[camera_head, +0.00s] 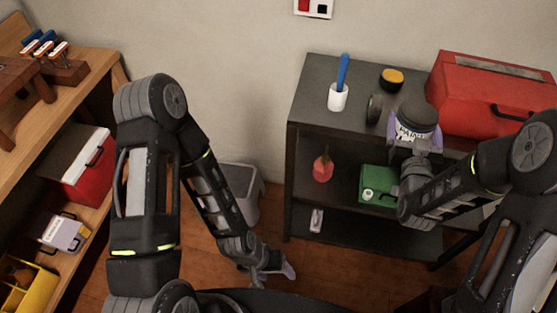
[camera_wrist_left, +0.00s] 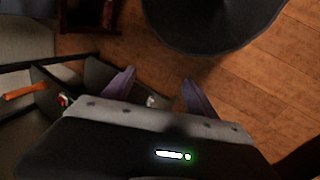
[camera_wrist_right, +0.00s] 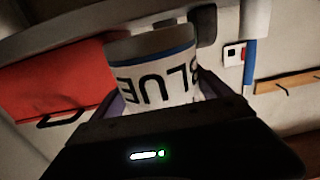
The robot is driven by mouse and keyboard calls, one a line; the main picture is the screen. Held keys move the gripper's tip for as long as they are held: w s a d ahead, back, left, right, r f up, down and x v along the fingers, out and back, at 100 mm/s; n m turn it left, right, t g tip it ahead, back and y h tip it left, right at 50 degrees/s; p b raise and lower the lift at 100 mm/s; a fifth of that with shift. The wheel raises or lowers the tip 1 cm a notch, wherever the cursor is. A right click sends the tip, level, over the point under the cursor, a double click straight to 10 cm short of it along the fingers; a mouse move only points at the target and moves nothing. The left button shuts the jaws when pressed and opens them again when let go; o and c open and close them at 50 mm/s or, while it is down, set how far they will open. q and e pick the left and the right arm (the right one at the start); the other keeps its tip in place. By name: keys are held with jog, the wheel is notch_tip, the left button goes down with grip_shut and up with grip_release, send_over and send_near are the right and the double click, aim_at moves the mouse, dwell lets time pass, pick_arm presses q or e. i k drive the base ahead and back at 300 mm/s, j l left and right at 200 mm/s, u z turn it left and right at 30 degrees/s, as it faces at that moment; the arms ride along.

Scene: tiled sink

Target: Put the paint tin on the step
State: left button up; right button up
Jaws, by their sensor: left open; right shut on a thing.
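The paint tin (camera_head: 416,117) has a dark lid and a white label reading PAINT. My right gripper (camera_head: 415,143) is shut on it, over or at the front part of the dark shelf unit's top; I cannot tell whether it touches the top. In the right wrist view the tin (camera_wrist_right: 155,82) sits between the fingers, its label reading BLUE upside down.
A green box (camera_head: 376,182) is below. A wooden bench (camera_head: 95,65) stands left.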

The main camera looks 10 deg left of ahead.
aim_at(238, 185)
jog(key=j+z, duration=0.15)
jog(key=z, duration=0.35)
jog(key=k+j+z, duration=0.15)
jog(key=z, duration=0.3)
jog(key=k+j+z, duration=0.1)
jog(key=z, duration=0.4)
jog(key=k+j+z, duration=0.15)
jog(key=k+z, duration=0.2)
jog(key=k, duration=0.2)
jog(key=u, duration=0.45)
jog(key=k+j+u, duration=0.1)
jog(key=u, duration=0.75)
jog(key=j+u, duration=0.15)
jog(key=u, duration=0.3)
jog(key=j+u, duration=0.1)
jog(key=u, duration=0.3)
jog(key=j+u, duration=0.1)
jog(key=u, duration=0.35)
jog(key=j+u, duration=0.1)
jog(key=u, duration=0.35)
jog(key=k+j, duration=0.05)
